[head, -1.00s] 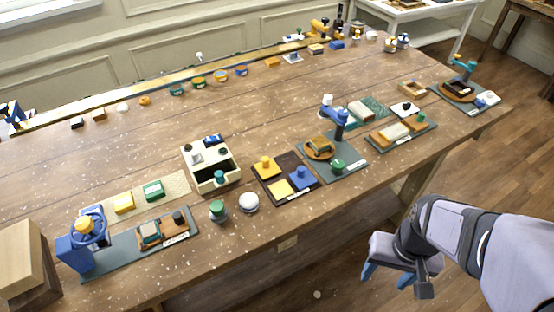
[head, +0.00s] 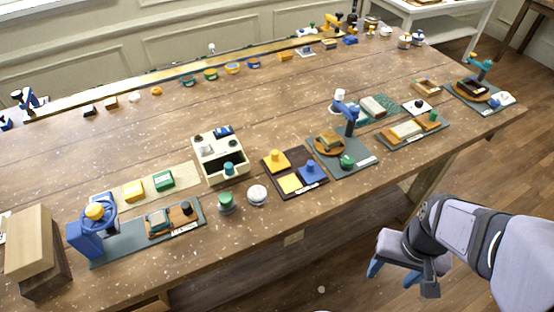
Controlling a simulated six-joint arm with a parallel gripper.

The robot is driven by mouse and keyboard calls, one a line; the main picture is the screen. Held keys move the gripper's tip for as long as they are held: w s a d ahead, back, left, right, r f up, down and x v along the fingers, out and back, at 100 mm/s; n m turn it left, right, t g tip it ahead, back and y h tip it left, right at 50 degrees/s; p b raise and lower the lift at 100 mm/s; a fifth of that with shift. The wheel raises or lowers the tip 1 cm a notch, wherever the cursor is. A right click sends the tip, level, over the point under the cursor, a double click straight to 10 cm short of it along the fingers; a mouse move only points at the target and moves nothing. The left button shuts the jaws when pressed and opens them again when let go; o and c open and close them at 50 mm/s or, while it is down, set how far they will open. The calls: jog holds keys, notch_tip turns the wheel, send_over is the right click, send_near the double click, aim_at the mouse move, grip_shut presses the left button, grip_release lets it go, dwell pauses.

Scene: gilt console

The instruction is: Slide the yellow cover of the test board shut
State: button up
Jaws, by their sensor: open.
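A dark board (head: 282,187) near the table's front edge, in the middle of the head view, carries a yellow block with a knob (head: 277,160), a flat yellow square (head: 290,184) and a blue knobbed block (head: 311,172). I cannot tell for sure whether this is the test board, or which yellow part is its cover. My gripper (head: 391,274) is at the lower right, off the table's front edge and above the floor. Its blue fingers are apart and empty, well away from the board.
A cream box (head: 223,175) stands left of the dark board, with a green knob (head: 227,202) and white knob (head: 257,195) in front. A blue-grey board (head: 362,160) with a blue post stands to its right. A wooden block (head: 32,245) is at the far left.

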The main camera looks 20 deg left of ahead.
jog(key=shift+w, duration=0.1)
jog(key=c, duration=0.5)
jog(key=shift+o, duration=0.2)
notch_tip(320, 180, up, 5)
jog(key=t+b, duration=0.2)
jog(key=t, duration=0.2)
send_over(275, 152)
jog(key=s, duration=0.4)
jog(key=shift+w+p+x, duration=0.2)
jog(key=shift+p+x, duration=0.75)
jog(key=shift+x, duration=0.9)
jog(key=shift+w+p+x, duration=0.2)
jog(key=shift+p+x, duration=0.7)
jog(key=shift+x, duration=0.95)
jog(key=shift+r+t, duration=0.15)
jog(key=shift+t, duration=0.15)
